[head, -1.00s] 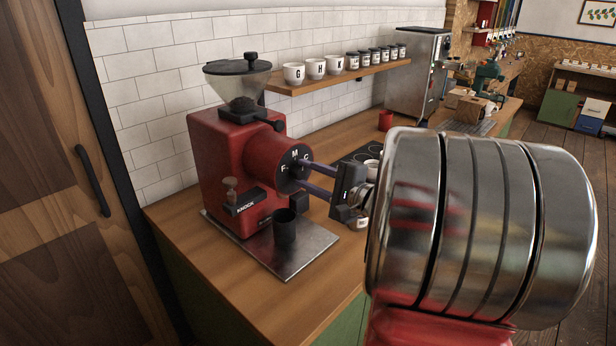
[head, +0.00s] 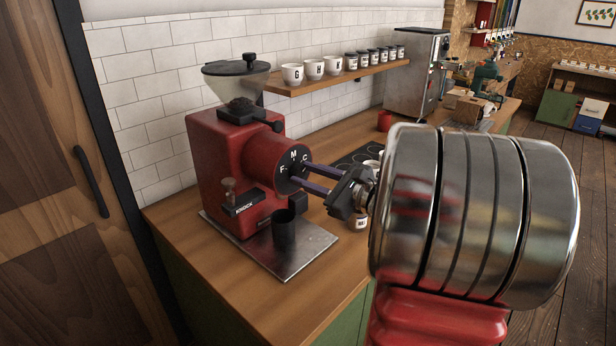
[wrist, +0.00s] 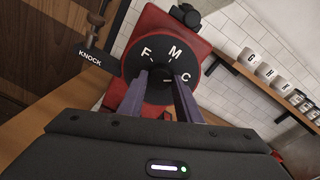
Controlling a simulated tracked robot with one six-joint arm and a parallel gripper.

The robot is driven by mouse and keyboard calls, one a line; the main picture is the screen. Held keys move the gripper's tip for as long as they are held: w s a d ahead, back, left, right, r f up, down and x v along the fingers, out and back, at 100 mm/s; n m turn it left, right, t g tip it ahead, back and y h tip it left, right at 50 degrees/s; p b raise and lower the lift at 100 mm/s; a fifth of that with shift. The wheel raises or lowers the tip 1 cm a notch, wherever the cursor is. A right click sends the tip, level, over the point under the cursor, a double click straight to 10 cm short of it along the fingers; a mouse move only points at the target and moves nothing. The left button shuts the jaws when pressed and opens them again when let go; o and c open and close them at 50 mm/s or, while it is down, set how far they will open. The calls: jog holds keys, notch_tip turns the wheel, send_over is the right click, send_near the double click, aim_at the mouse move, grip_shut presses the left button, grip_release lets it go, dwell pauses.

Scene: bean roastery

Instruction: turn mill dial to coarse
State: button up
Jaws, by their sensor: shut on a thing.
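The red mill (head: 215,165) stands on the counter with a clear hopper on top. Its round black dial face (head: 293,160) bears the white letters F, M and C; the face also shows in the wrist view (wrist: 160,57). My gripper (head: 304,175) reaches the dial from the right, its two long purple-grey fingers shut on the dial's small dark centre knob (wrist: 160,89). In the wrist view the fingers flank the knob, and a short pale mark beside it seems to lie toward C. The fingers partly hide the knob, so its exact setting is hard to read.
A dark cup (head: 284,231) stands on the mill's metal tray (head: 305,247) below the dial. A KNOCK lever (head: 230,190) sticks out at the mill's front. A wall shelf (head: 340,78) holds lettered cups and jars. A small jar stands below my gripper.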

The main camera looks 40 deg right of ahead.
jog(key=shift+f+m, duration=0.3)
jog(key=shift+m, duration=0.2)
jog(key=o, duration=1)
jog(key=shift+r, duration=0.2)
jog(key=shift+o, duration=0.2)
jog(key=s+d, duration=0.2)
jog(key=s, duration=1.1)
jog(key=shift+s+d+r, duration=0.2)
jog(key=shift+s+r, duration=0.05)
jog(key=shift+r, duration=0.2)
